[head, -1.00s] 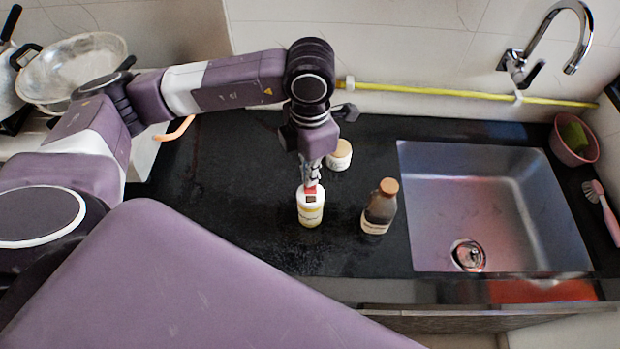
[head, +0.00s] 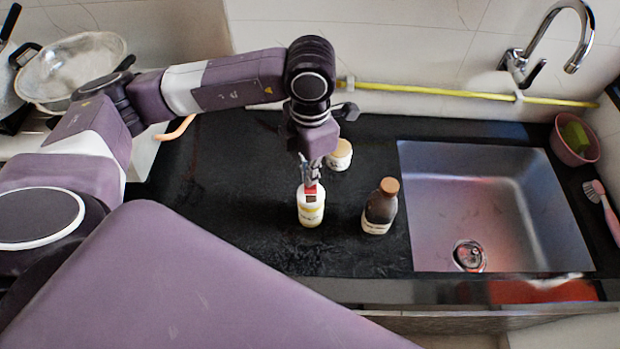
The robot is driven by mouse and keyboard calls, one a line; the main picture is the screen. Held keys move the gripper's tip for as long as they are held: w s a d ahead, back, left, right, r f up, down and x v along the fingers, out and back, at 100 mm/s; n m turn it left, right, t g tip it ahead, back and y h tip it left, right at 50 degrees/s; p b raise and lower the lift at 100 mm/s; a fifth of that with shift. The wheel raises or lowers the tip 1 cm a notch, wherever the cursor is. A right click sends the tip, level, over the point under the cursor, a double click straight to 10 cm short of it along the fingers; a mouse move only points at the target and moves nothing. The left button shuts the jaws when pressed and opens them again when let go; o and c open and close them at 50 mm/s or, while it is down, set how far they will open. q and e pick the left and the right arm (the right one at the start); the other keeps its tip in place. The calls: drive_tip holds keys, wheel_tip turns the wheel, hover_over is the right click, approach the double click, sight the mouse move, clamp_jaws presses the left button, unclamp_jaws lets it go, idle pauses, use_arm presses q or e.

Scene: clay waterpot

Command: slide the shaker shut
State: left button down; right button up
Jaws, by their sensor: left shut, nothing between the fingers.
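The shaker (head: 311,212) is a white container with a yellowish label. It stands upright on the black counter, with a red part and a dark brown patch on its top. My left gripper (head: 312,186) points down from above, shut and empty, with its fingertips at the red part at the back of the shaker's top. Whether the tips touch it, I cannot tell. The fingertips hide some of the top, so how far the opening is covered is unclear. My right gripper is not in view.
A brown bottle (head: 380,207) with an orange-brown cap stands just right of the shaker. A white jar (head: 339,155) stands behind it. A steel sink (head: 480,205) lies to the right. The black counter (head: 235,205) is clear left of the shaker.

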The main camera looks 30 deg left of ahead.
use_arm(q)
drive_tip(key=shift+s+d+f, duration=0.2)
drive_tip(key=shift+s, duration=0.25)
idle(0.7)
drive_tip(key=shift+s+d, duration=0.5)
drive_tip(key=shift+s, duration=0.4)
idle(1.0)
drive_tip(key=shift+r, duration=0.1)
drive_tip(key=shift+w+a+r+p, duration=0.15)
drive_tip(key=shift+r+p, duration=0.1)
drive_tip(key=shift+r, duration=0.3)
drive_tip(key=shift+w+d+r+p, duration=0.1)
drive_tip(key=shift+r+p, duration=0.1)
drive_tip(key=shift+r, duration=0.3)
wheel_tip(320, 180, up, 5)
drive_tip(key=shift+f+p, duration=0.1)
drive_tip(key=shift+p, duration=1.05)
